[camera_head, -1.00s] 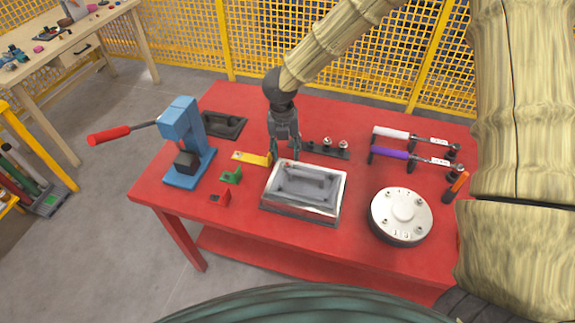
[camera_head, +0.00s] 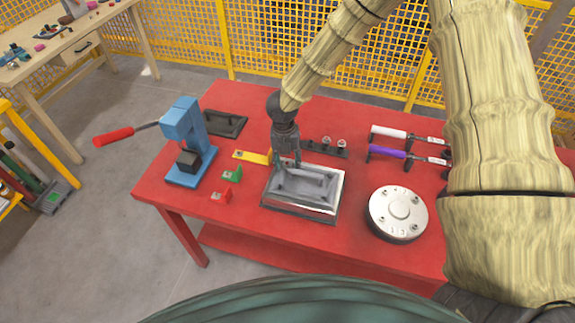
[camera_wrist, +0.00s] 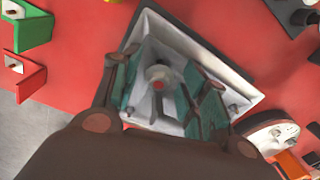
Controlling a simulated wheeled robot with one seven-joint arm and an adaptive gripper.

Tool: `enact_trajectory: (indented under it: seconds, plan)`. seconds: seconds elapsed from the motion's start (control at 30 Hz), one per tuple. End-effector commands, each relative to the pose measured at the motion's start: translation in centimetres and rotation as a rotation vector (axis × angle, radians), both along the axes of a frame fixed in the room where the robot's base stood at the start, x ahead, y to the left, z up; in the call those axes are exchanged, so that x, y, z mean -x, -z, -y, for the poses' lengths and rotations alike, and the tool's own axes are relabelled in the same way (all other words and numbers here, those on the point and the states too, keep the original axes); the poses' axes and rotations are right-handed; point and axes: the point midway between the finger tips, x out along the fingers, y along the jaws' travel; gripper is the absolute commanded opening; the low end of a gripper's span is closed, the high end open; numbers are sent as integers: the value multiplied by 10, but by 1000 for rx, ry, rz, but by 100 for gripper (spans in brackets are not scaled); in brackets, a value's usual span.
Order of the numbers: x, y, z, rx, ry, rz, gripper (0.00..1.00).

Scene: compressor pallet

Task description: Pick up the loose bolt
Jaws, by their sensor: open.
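A grey metal tray (camera_head: 333,193) sits near the middle of the red table. In the wrist view the tray (camera_wrist: 190,45) lies under my fingers. A round grey piece with a reddish centre (camera_wrist: 159,78), which looks like the loose bolt's head, shows between the fingers inside the tray. The bolt cannot be made out in the head view, where my gripper covers the tray's back left part. My gripper (camera_head: 287,164) is open, pointing down at the tray's back left; its teal finger pads (camera_wrist: 162,100) stand either side of the round piece. Contact cannot be told.
A blue press (camera_head: 182,135) with a red-handled lever stands at left. A round silver cover (camera_head: 398,210) sits at right. A dark rack (camera_head: 325,148) and tools (camera_head: 388,152) lie behind. The front left table is clear.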

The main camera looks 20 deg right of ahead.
Motion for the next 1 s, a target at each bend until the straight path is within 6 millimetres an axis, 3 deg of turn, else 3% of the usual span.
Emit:
enact_trajectory:
  seconds: [0.03, 0.2, 0.3, 0.67, 1.0]
  plan:
    - [0, 0, 0, 0, 0, 0, 38]
    - [0, 0, 0, 0, 0, 0, 8]
    - [0, 0, 0, 0, 0, 0, 2]
    - [-1, -9, 0, -2, 0, 3, 2]
    - [-1, -58, 0, -2, 1, 4, 2]
